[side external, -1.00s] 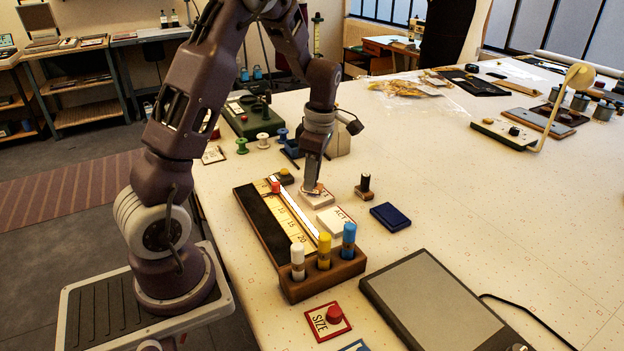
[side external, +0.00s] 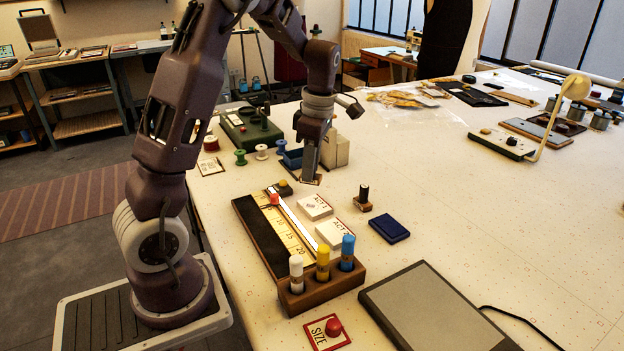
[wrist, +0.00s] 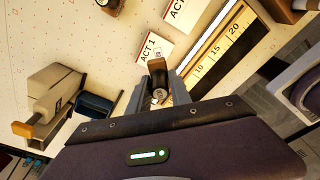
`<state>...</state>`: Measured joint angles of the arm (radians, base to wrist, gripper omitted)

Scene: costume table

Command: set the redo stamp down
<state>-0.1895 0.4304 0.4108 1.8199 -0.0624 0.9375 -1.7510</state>
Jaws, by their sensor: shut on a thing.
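My gripper (side external: 311,174) points down over the table, behind the ACT 1 card (side external: 314,206). In the wrist view my gripper (wrist: 160,92) is shut on a small stamp (wrist: 157,68) with a brown wooden part and a dark body; I take it to be the redo stamp. Its lettering cannot be read. In the side view the fingers mostly hide it. A reddish-brown edge shows right at the fingertips; I cannot tell whether it touches the table. The ACT 1 card also shows in the wrist view (wrist: 154,46) and bears a small reddish mark.
A ruler tray (side external: 262,238) lies left of the cards, with a glue-stick block (side external: 320,287) in front. Another stamp (side external: 363,199) and a blue pad (side external: 389,229) stand to the right. A beige block (side external: 336,151) stands close behind my gripper. The table's right middle is clear.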

